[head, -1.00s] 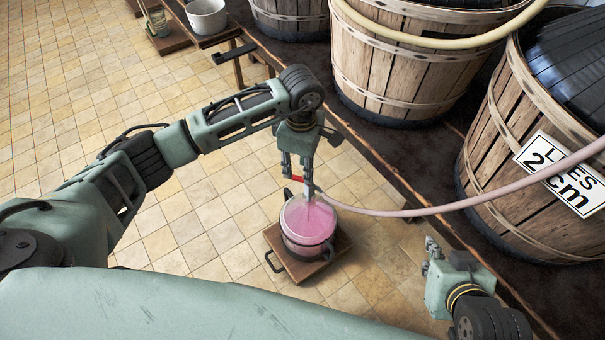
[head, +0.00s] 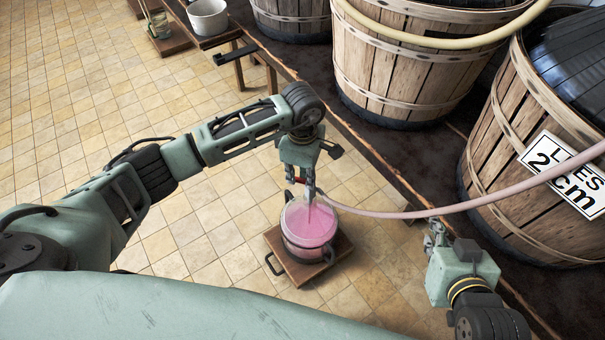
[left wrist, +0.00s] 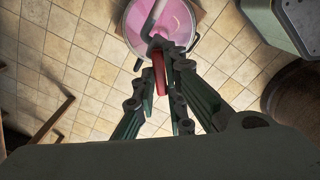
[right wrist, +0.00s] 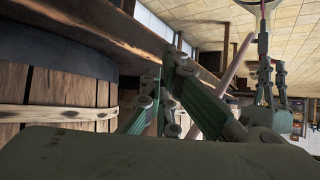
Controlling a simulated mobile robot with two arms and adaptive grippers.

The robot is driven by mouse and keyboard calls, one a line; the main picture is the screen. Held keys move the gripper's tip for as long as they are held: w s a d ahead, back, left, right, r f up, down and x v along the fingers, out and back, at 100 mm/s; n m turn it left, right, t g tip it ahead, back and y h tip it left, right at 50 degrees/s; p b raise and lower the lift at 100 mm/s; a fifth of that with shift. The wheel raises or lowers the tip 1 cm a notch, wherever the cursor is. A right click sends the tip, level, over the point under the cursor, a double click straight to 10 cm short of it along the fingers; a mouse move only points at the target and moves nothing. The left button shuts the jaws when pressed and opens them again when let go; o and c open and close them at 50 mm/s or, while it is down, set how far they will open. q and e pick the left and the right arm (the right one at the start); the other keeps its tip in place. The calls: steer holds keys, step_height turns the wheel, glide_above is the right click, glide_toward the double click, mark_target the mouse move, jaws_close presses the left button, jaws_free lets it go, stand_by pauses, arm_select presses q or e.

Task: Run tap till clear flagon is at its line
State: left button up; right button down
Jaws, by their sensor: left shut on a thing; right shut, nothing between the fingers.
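The clear flagon (head: 308,236) stands on the floor on a wooden board, with pink liquid inside. Dark handles show at its sides. A pink hose (head: 400,214) comes from the right and ends in a tap over the flagon's mouth. My left gripper (head: 305,182) is above the flagon, shut on the tap's red handle (left wrist: 159,72), which shows between the fingers in the left wrist view. I cannot make out a fill line. My right gripper (head: 434,236) is shut and empty, just below the hose and right of the flagon.
Large wooden tubs (head: 405,65) stand on a dark bench along the back and right. One bears a white "LEES 2 cm" sign (head: 565,172). A grey pot (head: 207,17) is at the upper left. The tiled floor on the left is clear.

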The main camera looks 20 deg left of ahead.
arm_select(q)
jaws_close()
arm_select(e)
steer(key=shift+w, duration=0.1)
arm_select(q)
steer(key=shift+w+d+m+b, duration=0.1)
steer(key=shift+w+m+b, duration=0.15)
steer(key=shift+m+b, duration=0.8)
steer(key=shift+w+d+m+b, duration=0.15)
steer(key=shift+m+b, duration=0.35)
steer(key=shift+m, duration=1.05)
steer(key=shift+w+m+b, duration=0.3)
steer(key=shift+m+b, duration=0.45)
steer(key=shift+m, duration=0.55)
arm_select(e)
steer(key=w+a+r+t+y, duration=0.1)
steer(key=r+t+y, duration=0.1)
steer(key=r+t, duration=0.4)
steer(key=w+a+r+t+y, duration=0.1)
steer(key=r+t, duration=0.5)
steer(key=r, duration=0.8)
steer(key=shift+w+a+r+n+y, duration=0.35)
steer(key=shift+a+y, duration=0.25)
steer(key=shift+a, duration=0.2)
arm_select(q)
steer(key=o, duration=0.7)
jaws_free()
steer(key=shift+o, duration=0.2)
arm_select(e)
steer(key=shift+f, duration=0.1)
